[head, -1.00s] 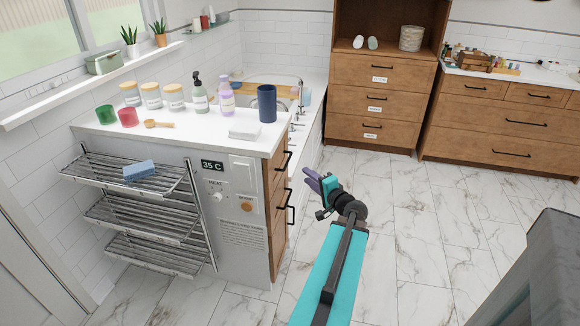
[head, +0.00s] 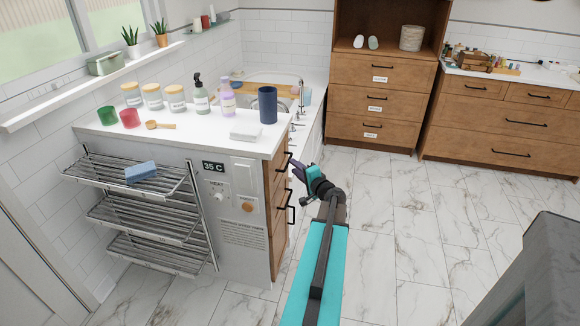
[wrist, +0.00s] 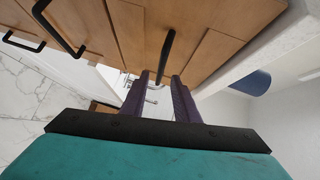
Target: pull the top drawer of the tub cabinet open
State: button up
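The tub cabinet (head: 240,141) has a white top and wooden drawer fronts on its right side. Its top drawer (head: 275,172) looks closed, and its black bar handle (head: 287,161) sits just below the white top. My gripper (head: 295,166) is beside this handle in the head view. In the wrist view my gripper (wrist: 160,78) has two dark purple fingers, apart and with nothing gripped. The top handle (wrist: 167,52) shows ahead, its lower end between the fingertips in the picture; I cannot tell whether it lies within their reach.
Lower handles (wrist: 58,28) of the cabinet stick out beside the top one. Marble floor (head: 400,220) to the right is clear.

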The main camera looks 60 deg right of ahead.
jog(key=shift+p+x, duration=0.3)
jog(key=shift+x, duration=1.6)
jog(key=shift+c, duration=0.4)
grip_shut()
